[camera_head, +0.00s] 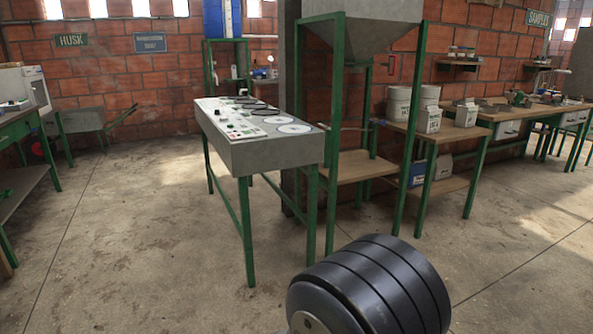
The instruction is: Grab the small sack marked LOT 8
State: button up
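I cannot make out any sack marked LOT 8 in this view. Pale box-like or sack-like items with dark print stand on the wooden bench at the right: a larger one (428,120) and a smaller one (466,115). Their print is too small to read with certainty, and I cannot tell whether either is a sack. A dark ribbed rounded part at the bottom right of centre seems to be mine. My gripper's fingers are not in view.
A grey control panel table (262,153) on green legs stands at the centre. A green-framed hopper (362,35) stands right of it. White drums (398,103) stand behind the bench (448,133). A wheelbarrow (85,119) stands at the back left. The floor (140,235) is open at left.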

aim_at(429, 120)
jog(key=z, duration=0.75)
